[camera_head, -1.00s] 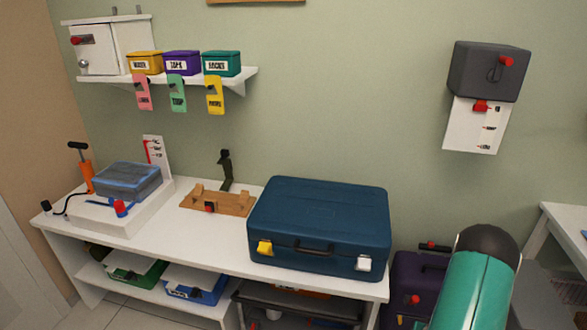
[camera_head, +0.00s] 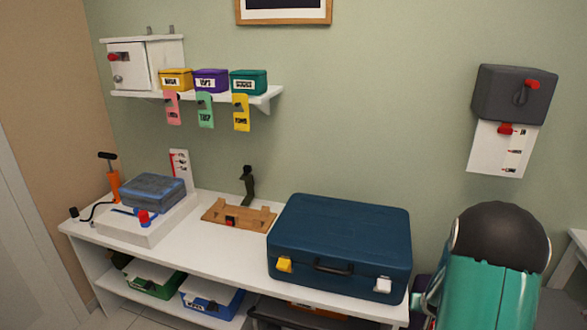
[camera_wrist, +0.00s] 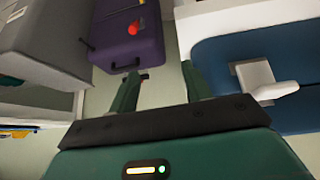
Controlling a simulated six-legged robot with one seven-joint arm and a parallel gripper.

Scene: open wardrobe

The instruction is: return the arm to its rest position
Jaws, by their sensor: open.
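My gripper (camera_wrist: 160,90) shows in the wrist view with its two green fingers apart and nothing between them. Past the fingers is bare floor or wall, with a purple case (camera_wrist: 128,38) above. A dark blue suitcase (camera_wrist: 220,62) with a white latch (camera_wrist: 265,80) lies to the right of the fingers, apart from them as far as I can tell. In the head view, my green arm link with a black cap stands at the lower right. The gripper itself is hidden there.
The closed blue suitcase (camera_head: 340,240) lies on the white bench (camera_head: 215,250). A wooden jig (camera_head: 238,214) and a blue-grey pack (camera_head: 152,190) are further left. A dark grey box (camera_head: 513,92) hangs on the wall above my arm. Coloured boxes stand on a wall shelf (camera_head: 130,94).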

